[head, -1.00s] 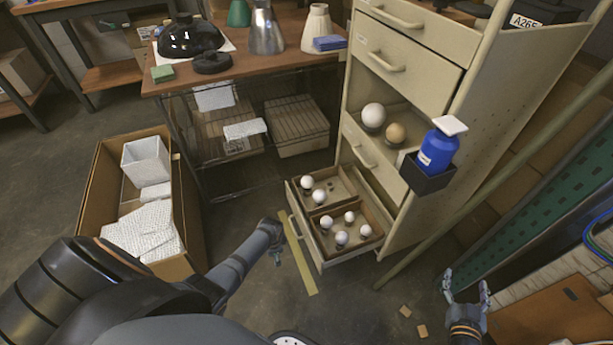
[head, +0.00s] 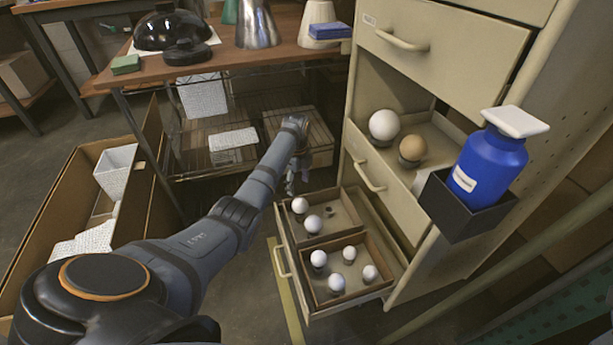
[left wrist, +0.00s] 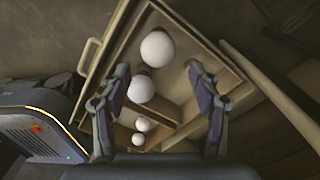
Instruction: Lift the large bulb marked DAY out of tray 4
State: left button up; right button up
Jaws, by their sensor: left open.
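An open drawer (head: 283,240) at the cabinet's foot holds two trays of white round bulbs. The back tray (head: 342,223) holds a bulb (head: 300,205) and a second bulb (head: 313,224). The front tray (head: 322,297) holds several bulbs, one of them nearest its front edge (head: 337,282). I cannot read a DAY mark or a tray number. My left gripper (head: 291,187) is open and empty, above the drawer's far left corner. In the left wrist view, two larger-looking bulbs (left wrist: 157,48) (left wrist: 141,88) show beyond and between its fingers. My right gripper is out of view.
A shelf above the drawer holds a white globe (head: 384,125) and a tan globe (head: 412,148). A blue bottle (head: 490,160) sits in a black holder on the cabinet side. A wire rack (head: 225,165) stands behind my left arm, and a cardboard box (head: 150,195) lies left.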

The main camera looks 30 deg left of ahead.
aim_at(298, 199)
pick_arm(q)
jog(key=shift+s+f, duration=0.15)
notch_tip(298, 199, down, 10)
jog(key=b, duration=0.6)
jog(key=shift+b, duration=0.3)
jog(key=c, duration=0.7)
jog(key=shift+c, duration=0.2)
jog(key=shift+r+p, duration=0.9)
jog(key=shift+p, duration=0.35)
notch_tip(298, 199, up, 4)
jog(key=p, duration=0.4)
jog(key=shift+f+p, duration=0.15)
jog(key=shift+p, duration=0.2)
jog(key=shift+f, duration=0.1)
